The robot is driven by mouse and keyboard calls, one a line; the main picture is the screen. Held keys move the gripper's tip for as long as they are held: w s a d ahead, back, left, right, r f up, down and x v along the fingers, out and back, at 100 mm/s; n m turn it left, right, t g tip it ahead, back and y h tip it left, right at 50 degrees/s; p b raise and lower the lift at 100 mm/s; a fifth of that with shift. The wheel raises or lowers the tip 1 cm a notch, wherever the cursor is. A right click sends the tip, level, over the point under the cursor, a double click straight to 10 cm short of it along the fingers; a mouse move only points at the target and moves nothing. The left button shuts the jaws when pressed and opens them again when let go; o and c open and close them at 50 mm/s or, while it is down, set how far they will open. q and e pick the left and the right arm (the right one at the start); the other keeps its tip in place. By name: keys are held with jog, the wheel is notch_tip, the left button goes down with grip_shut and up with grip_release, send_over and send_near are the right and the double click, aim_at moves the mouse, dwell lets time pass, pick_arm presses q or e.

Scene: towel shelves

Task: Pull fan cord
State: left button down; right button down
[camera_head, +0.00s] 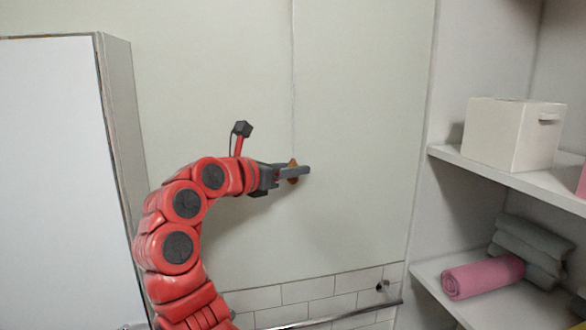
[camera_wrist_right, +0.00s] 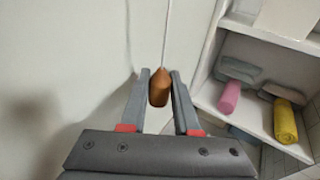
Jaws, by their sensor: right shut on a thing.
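The fan cord (camera_head: 293,95) hangs as a thin pale line in front of the wall and ends in a small orange-brown pull knob (camera_head: 293,164). In the right wrist view the cord (camera_wrist_right: 168,35) runs up from the top of the knob (camera_wrist_right: 160,88). My right gripper (camera_head: 298,171) is shut on the knob, with one finger on each side of it. The knob's lower part is partly hidden by the gripper. The fan itself is out of view. My left gripper is not in view.
A white shelf unit (camera_head: 500,180) on the right holds a cream box (camera_head: 514,133), a rolled pink towel (camera_head: 482,276) and folded grey towels (camera_head: 532,248). A metal rail (camera_head: 345,315) runs low along the white tiles. A white cabinet (camera_head: 55,180) stands at the left.

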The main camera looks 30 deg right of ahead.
jog(key=shift+f, duration=0.2)
jog(key=c, duration=0.6)
grip_release()
jog(key=shift+o, duration=0.2)
jog(key=shift+s+a+b, duration=0.1)
jog(key=shift+a+b, duration=0.3)
jog(key=shift+a, duration=0.05)
jog(key=b+v, duration=0.5)
jog(key=v, duration=1.1)
jog(key=shift+s+a+b, duration=0.2)
jog(key=shift+b, duration=0.15)
